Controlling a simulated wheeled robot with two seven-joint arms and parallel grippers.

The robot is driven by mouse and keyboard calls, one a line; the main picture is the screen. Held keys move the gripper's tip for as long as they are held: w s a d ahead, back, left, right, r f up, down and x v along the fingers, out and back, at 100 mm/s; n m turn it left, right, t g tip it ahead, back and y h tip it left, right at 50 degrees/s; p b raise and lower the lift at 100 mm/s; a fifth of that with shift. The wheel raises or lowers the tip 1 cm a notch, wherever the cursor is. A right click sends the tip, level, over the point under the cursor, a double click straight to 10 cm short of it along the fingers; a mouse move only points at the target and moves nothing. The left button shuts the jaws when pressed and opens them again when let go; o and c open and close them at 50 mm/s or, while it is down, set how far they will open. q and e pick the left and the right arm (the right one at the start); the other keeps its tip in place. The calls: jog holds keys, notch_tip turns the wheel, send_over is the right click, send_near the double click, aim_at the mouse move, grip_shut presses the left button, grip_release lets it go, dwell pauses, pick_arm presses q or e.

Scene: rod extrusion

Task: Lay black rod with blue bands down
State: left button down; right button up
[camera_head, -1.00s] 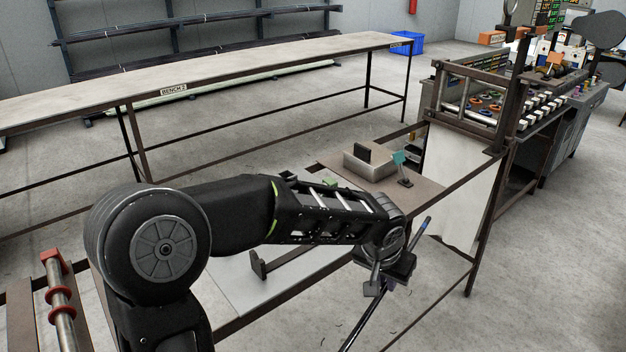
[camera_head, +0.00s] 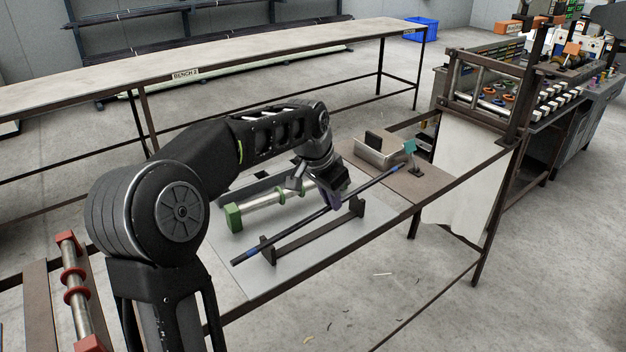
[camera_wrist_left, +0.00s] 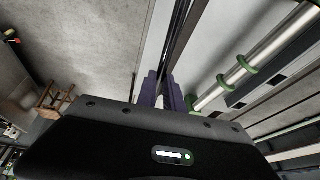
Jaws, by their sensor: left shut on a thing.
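The black rod with blue bands (camera_head: 290,229) runs aslant over the bench, from the lower left to the upper right. My left gripper (camera_head: 333,201) is shut on it near its middle. In the left wrist view the purple fingers (camera_wrist_left: 161,92) close around the dark rod (camera_wrist_left: 181,28). A dark stand (camera_head: 312,233) with two upright end posts is on the pale bench top beside the rod, running about parallel to it. Whether the rod touches the stand is unclear. My right gripper is out of view.
Behind the rod lies a silver roller with green ends (camera_head: 265,207), also in the wrist view (camera_wrist_left: 265,55). A metal tray (camera_head: 378,157) and a small teal-topped stand (camera_head: 410,148) are at the bench's right end. A red-ringed roller (camera_head: 75,280) is at left.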

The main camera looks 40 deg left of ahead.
pick_arm(q)
jog(key=shift+m, duration=0.6)
jog(key=a+r, duration=0.2)
jog(key=a, duration=0.2)
jog(key=shift+s+a+r, duration=0.25)
jog(key=shift+a+r, duration=0.15)
jog(key=shift+s, duration=0.1)
jog(key=shift+f+b, duration=3.25)
jog(key=shift+f, duration=1.1)
jog(key=c, duration=1.4)
grip_release()
